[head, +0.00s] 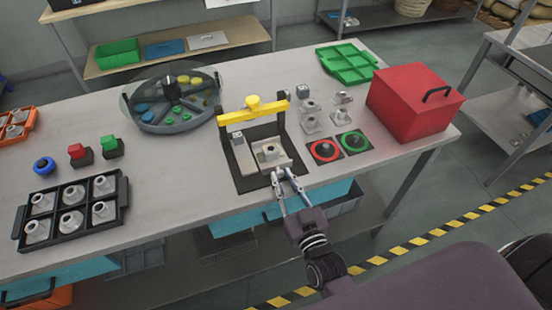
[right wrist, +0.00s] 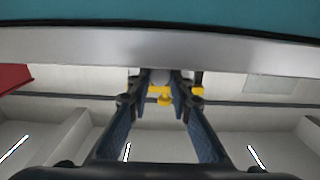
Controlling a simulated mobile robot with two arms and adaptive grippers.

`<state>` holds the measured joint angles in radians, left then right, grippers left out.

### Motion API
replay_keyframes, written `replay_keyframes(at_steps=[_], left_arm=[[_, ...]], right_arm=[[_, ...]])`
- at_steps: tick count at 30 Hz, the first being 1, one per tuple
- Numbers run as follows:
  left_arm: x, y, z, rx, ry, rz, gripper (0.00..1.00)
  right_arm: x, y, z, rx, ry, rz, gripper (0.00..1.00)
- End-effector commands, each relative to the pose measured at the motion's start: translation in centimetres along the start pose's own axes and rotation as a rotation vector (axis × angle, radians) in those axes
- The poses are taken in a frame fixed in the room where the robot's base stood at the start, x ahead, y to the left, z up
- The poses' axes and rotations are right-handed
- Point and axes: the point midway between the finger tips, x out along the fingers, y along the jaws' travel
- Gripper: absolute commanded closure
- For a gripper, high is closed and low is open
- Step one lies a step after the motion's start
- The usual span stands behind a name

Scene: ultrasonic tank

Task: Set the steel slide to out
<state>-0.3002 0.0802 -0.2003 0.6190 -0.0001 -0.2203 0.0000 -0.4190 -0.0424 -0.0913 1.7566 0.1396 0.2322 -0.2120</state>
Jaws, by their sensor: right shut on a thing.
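The steel slide (head: 259,161) is a pale metal plate on a black base (head: 242,178) under a yellow gantry (head: 232,117). A grey metal part (head: 269,152) sits on it. My right gripper (head: 280,173) reaches in from the front edge of the table and is shut on the front end of the slide. In the right wrist view its fingers (right wrist: 160,80) point toward the yellow gantry (right wrist: 164,97), and the grip itself is hard to make out. My left gripper is not in view.
A red box (head: 408,105) stands at the right, with red (head: 325,151) and green (head: 353,142) ring pads beside the base. Several metal parts stand behind the pads. A round divided tray (head: 148,124) is at the back left, and a black rack (head: 122,212) at the front left.

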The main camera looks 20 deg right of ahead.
Motion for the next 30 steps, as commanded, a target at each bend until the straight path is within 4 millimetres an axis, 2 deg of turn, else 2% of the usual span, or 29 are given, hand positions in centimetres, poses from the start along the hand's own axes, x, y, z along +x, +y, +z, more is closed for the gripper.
replay_keyframes(at_steps=[1,3,6,16,17,21,30], left_arm=[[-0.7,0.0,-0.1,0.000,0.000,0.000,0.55],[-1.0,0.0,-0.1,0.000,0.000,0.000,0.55],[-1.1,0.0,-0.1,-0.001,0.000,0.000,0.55],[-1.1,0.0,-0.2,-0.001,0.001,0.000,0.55],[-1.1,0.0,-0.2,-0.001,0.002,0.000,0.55],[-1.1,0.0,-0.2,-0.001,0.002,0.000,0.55],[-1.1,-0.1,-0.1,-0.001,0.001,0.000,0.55]], right_arm=[[-1.2,0.0,-0.1,0.000,-0.006,-0.001,1.00],[-2.3,0.0,-0.1,-0.001,-0.004,0.000,1.00],[-3.2,0.0,-0.1,-0.001,-0.001,0.000,1.00],[-3.5,0.0,0.1,0.000,-0.001,0.000,1.00],[-3.5,0.0,0.1,0.000,-0.001,0.000,0.80],[-3.5,0.0,0.1,0.000,-0.001,0.000,0.64],[-3.6,0.0,0.0,0.000,0.000,0.000,0.64]])
